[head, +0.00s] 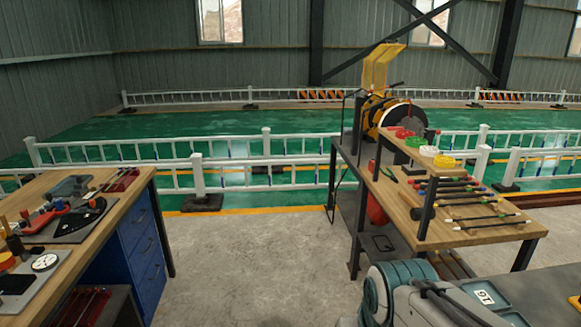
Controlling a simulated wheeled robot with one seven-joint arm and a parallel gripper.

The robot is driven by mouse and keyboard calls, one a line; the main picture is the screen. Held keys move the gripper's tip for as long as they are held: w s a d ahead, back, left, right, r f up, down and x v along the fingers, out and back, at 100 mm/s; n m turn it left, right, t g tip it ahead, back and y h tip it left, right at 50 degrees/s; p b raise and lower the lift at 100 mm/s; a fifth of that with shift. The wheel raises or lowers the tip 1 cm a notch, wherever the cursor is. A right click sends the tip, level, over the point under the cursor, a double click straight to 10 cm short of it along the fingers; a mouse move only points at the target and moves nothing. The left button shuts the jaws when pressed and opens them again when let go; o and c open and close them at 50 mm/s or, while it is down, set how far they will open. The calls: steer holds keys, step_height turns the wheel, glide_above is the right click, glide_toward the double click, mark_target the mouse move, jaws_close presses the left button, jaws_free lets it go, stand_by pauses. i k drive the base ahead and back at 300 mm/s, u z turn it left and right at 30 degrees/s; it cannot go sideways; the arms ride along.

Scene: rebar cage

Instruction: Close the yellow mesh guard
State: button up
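The yellow mesh guard (383,66) stands raised and tilted up above a yellow and black machine (385,114) at the back right of the head view.
A wooden bench (415,224) with a raised shelf holding tools and coils stands right. A tool-covered bench (110,231) with blue drawers stands left. Bare concrete floor (262,255) lies between them. A white railing (198,177) crosses behind. Grey and teal equipment (396,290) fills the bottom right.

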mark_target(395, 41)
steer(key=i, duration=2.75)
steer(key=z, duration=0.15)
steer(key=k, duration=1.1)
steer(key=u, duration=1)
steer(key=i, duration=1.65)
steer(key=z, duration=0.45)
steer(key=i, duration=1.55)
steer(key=z, duration=0.35)
